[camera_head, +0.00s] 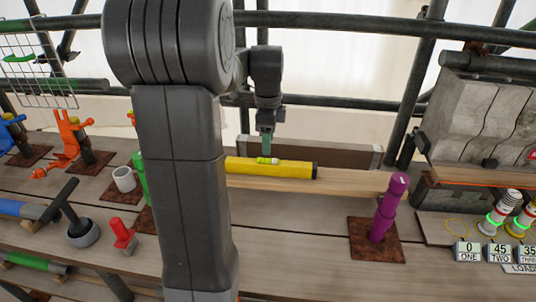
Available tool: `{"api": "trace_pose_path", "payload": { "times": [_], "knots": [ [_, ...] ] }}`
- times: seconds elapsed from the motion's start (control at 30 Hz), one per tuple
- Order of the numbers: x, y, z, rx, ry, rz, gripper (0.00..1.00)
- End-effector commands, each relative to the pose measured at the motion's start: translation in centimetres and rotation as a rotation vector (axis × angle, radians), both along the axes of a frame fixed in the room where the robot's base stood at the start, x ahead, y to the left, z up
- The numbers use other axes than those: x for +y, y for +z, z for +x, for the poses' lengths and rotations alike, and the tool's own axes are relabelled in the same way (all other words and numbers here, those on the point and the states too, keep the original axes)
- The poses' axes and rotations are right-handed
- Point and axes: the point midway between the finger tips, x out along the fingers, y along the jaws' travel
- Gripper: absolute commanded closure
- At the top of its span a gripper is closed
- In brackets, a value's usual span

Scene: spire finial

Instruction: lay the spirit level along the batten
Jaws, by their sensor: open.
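The yellow spirit level (296,170) has a black end cap and a bright green vial on top. It lies lengthwise on the pale wooden batten (358,182); its left end is hidden behind my arm. The batten runs on to the right past the level's black end. My gripper (267,150) is open, just above the level near the vial, with greenish fingertips pointing down. From this view I cannot tell whether the fingertips touch the level.
A purple clamp-like post (388,208) stands on a rusty plate at the batten's right end. A white mug (123,179), a red piece (122,236) and a black-handled tool (80,226) sit left. A stone block (478,115) and numbered labels (498,252) are right. Scaffold poles cross behind.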

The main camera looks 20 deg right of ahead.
Motion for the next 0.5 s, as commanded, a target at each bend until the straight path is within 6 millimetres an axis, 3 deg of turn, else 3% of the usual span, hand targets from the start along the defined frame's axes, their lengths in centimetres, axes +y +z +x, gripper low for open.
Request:
{"api": "trace_pose_path", "payload": {
  "times": [0.2,0.5],
  "knots": [
    [0.0,3.0,0.0,0.000,0.000,0.000,0.51],
    [0.0,3.6,0.0,0.001,0.000,0.001,0.51]
  ]
}}
